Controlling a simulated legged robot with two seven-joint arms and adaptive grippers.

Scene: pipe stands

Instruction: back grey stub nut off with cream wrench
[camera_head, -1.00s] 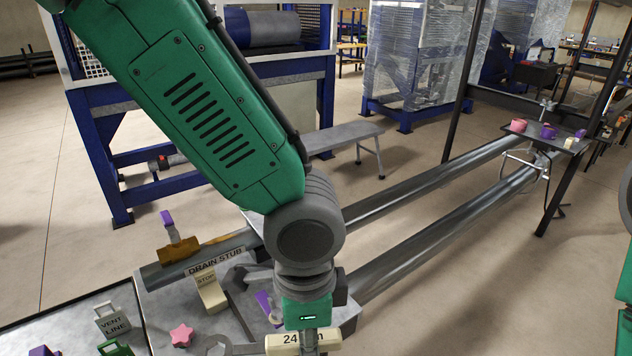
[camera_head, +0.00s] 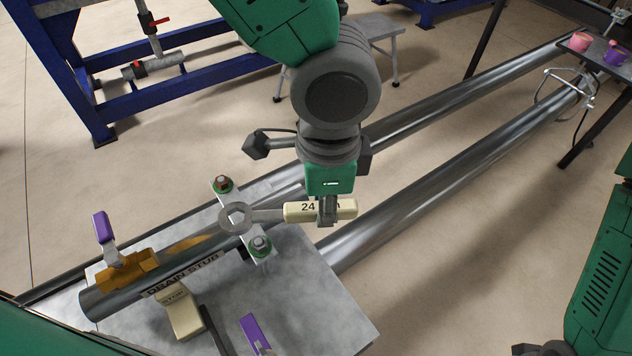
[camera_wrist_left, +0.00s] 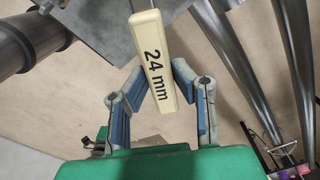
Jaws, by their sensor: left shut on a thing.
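The cream wrench (camera_head: 300,210) has a handle marked 24 mm and a grey ring head. My left gripper (camera_head: 327,215) is shut on its handle; the handle also lies between the fingers in the left wrist view (camera_wrist_left: 153,65). The ring head shows over the white clamp plate on the drain stub pipe (camera_head: 125,292), between two nuts. The grey stub nut (camera_head: 260,243) sits on a green washer just below the ring in the picture, apart from it. Whether the ring touches the plate is unclear.
An orange valve (camera_head: 128,272) with a purple lever is on the stub's left end. A cream STOP block (camera_head: 181,313) and another purple-handled item (camera_head: 255,333) are in front. Long grey pipes run to the back right, near a dark table with cups (camera_head: 605,60).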

